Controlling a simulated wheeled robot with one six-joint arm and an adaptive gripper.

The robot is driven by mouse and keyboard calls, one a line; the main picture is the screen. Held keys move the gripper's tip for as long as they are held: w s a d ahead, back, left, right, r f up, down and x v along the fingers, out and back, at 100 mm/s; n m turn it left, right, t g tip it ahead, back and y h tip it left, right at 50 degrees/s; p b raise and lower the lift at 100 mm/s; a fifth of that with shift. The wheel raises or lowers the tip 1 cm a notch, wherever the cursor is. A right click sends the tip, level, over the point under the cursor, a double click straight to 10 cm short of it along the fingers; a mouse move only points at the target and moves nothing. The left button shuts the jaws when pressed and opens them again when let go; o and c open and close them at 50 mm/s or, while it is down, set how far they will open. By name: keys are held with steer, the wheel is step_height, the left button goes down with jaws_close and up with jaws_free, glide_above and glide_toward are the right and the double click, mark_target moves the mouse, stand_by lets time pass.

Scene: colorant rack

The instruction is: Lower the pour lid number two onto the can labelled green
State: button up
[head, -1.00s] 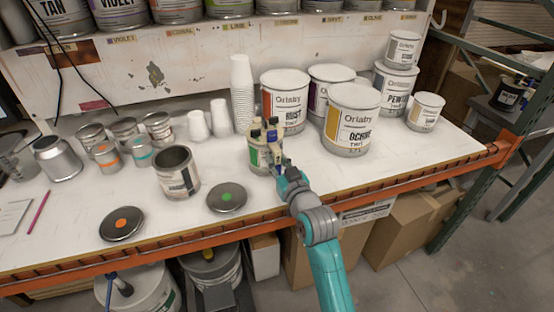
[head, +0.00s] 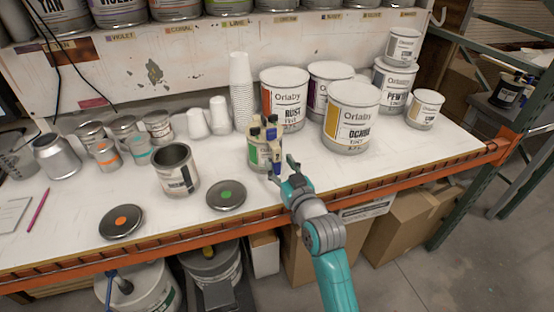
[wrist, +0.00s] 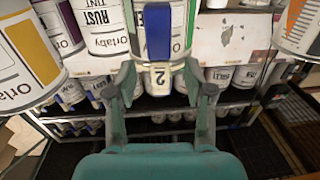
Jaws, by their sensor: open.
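The can labelled green (head: 256,155), white with a green panel, stands on the bench near its front edge. The pour lid number two (head: 264,134), pale with dark clamps and a blue handle, is on top of the can and looks level; whether it is fully seated is too small to tell. In the wrist view its blue handle (wrist: 158,32) and the "2" tag hang in front of the green-panelled can (wrist: 180,28). My gripper (head: 283,170) is open and empty, just in front of the handle. In the wrist view its fingers (wrist: 160,88) are spread either side of the tag's lower end.
Large Orlaby cans, rust (head: 285,100) and ochre (head: 351,118), stand behind and right. Bare bench lies right of my gripper.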

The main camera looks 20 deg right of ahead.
steer(key=s, duration=0.9)
steer(key=shift+d, duration=0.35)
steer(key=s+f+m+g+h, duration=0.1)
steer(key=s+f, duration=0.5)
steer(key=s, duration=0.3)
steer(key=s+f+g, duration=0.1)
steer(key=s+f, duration=0.6)
steer(key=s, duration=0.3)
steer(key=s+g, duration=0.1)
steer(key=s, duration=2.1)
steer(key=shift+s+a+r, duration=0.15)
steer(key=shift+s+a, duration=0.2)
steer(key=shift+a, duration=0.1)
